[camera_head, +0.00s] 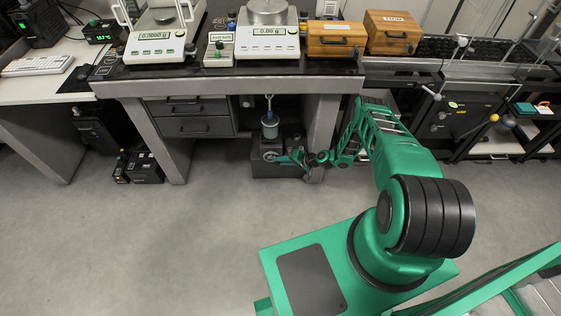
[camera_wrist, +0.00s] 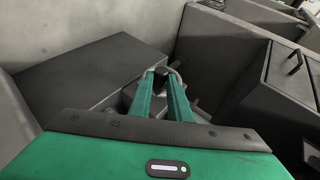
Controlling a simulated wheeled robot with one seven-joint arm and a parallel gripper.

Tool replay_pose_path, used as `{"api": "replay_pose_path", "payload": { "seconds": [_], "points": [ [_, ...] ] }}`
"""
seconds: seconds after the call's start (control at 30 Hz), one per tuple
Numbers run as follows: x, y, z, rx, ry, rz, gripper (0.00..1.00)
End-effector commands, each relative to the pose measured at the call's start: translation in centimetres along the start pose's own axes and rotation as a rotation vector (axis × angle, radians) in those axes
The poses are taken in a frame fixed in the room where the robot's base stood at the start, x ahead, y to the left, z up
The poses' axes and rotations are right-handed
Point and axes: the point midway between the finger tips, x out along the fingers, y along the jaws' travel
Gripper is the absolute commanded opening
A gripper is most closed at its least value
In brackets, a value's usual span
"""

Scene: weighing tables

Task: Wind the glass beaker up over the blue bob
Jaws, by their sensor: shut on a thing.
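The glass beaker (camera_head: 270,131) is a small pale cylinder under the weighing table, standing on a dark boxy stand (camera_head: 262,170). The blue bob (camera_head: 269,117) shows at the beaker's top, below a thin hanger; how deep it sits in the glass is too small to tell. My gripper (camera_head: 275,157) reaches in from the right at the front of the stand, below the beaker. In the wrist view its green fingers (camera_wrist: 161,76) come together on a small dark knob (camera_wrist: 161,70). The beaker and bob are not visible in that view.
The weighing table (camera_head: 225,86) carries two balances and wooden boxes (camera_head: 337,38). A drawer unit (camera_head: 190,117) stands left of the stand, and a table leg (camera_head: 321,132) rises close to my arm on the right. The floor in front is clear.

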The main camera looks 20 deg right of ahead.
Motion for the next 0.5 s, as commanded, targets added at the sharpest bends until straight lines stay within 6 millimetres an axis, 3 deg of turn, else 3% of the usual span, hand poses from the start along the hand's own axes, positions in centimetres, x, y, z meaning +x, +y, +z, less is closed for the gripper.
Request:
{"api": "replay_pose_path", "payload": {
  "seconds": [0.5],
  "points": [
    [0.15, 0.69, 0.25, 0.038, -0.004, -0.085, 0.00]
  ]
}}
